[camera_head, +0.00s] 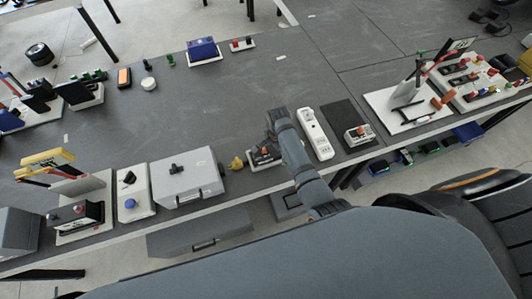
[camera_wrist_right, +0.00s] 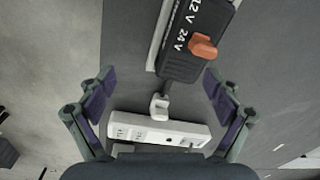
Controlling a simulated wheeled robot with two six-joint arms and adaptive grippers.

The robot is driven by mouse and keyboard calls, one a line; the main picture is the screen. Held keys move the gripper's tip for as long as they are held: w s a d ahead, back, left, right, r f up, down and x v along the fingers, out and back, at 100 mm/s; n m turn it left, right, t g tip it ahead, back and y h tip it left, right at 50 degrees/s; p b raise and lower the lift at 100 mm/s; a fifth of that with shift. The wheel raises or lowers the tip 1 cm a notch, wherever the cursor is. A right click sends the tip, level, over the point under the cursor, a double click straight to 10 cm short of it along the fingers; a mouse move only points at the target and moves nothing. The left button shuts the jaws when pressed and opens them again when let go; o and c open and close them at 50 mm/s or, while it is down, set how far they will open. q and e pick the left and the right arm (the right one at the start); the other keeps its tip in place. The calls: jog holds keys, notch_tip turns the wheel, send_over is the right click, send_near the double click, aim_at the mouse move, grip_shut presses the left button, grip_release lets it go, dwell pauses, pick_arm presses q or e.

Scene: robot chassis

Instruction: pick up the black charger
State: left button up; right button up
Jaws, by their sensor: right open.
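The black charger (camera_wrist_right: 192,48), marked 12 V and 24 V, has an orange switch and shows at the top of the right wrist view. My right gripper (camera_wrist_right: 158,88) is open and empty. Its purple-padded fingers stand wide apart, with the charger ahead of them and not between the pads. A white plug or connector (camera_wrist_right: 159,106) lies just below the charger in that view. My left gripper is not in view.
A white power strip (camera_head: 314,132) lies right of my right arm; it also crosses the lower right wrist view (camera_wrist_right: 160,132). The bench middle (camera_head: 210,110) is mostly clear.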

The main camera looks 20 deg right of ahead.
aim_at(264, 148)
jog(key=w+a+r+m, duration=0.3)
jog(key=shift+w+a+r+g, duration=0.3)
jog(key=shift+w+a+r, duration=0.05)
jog(key=shift+r, duration=0.05)
jog(key=shift+d+f, duration=0.1)
jog(key=shift+f, duration=0.1)
notch_tip(264, 148, down, 5)
jog(key=b, duration=0.5)
jog(key=shift+b, duration=0.35)
jog(key=shift+f, duration=0.1)
notch_tip(264, 148, down, 5)
jog(key=b, duration=0.7)
jog(key=shift+d, duration=0.1)
jog(key=c, duration=1.7)
